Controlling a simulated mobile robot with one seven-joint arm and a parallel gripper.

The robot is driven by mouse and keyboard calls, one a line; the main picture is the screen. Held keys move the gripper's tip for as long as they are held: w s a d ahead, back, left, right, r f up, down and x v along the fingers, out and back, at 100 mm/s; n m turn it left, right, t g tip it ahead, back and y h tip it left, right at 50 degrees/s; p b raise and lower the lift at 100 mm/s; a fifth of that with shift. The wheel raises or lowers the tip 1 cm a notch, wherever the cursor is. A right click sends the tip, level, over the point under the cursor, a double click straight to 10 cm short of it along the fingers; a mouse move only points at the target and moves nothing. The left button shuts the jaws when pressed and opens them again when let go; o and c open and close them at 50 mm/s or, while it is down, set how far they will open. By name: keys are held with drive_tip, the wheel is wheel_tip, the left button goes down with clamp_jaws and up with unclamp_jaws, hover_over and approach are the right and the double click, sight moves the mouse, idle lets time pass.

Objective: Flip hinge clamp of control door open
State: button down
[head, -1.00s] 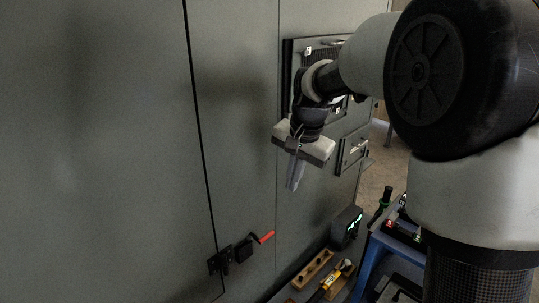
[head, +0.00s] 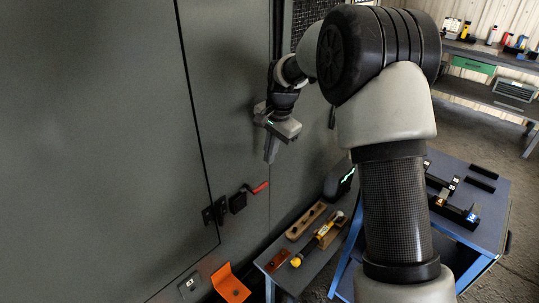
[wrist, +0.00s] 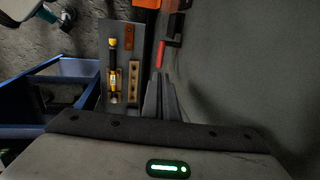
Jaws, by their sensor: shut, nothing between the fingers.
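A black clamp (head: 236,202) with a red handle (head: 260,187) is mounted on the grey cabinet door, low and left of centre in the head view. Its handle sticks out to the right, slightly upward. I take it to be the hinge clamp. In the wrist view the red handle (wrist: 160,54) and black body (wrist: 175,27) show at the top, beyond the fingertips. My gripper (head: 270,156) points down beside the cabinet face, above the handle and apart from it. Its fingers (wrist: 161,84) are together and empty.
A small grey bench (head: 284,271) below holds a wooden block with holes (head: 306,221) and a yellow-black tool (head: 318,240). An orange bracket (head: 231,284) is at the cabinet's lower edge. A blue-framed cart (head: 478,240) stands right. Air between gripper and handle looks clear.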

sight(263, 184)
drive_tip(key=f, duration=0.3)
drive_tip(key=w+a+f, duration=0.1)
drive_tip(key=f, duration=0.6)
drive_tip(key=shift+w+a+f, duration=0.25)
drive_tip(key=shift+a, duration=0.05)
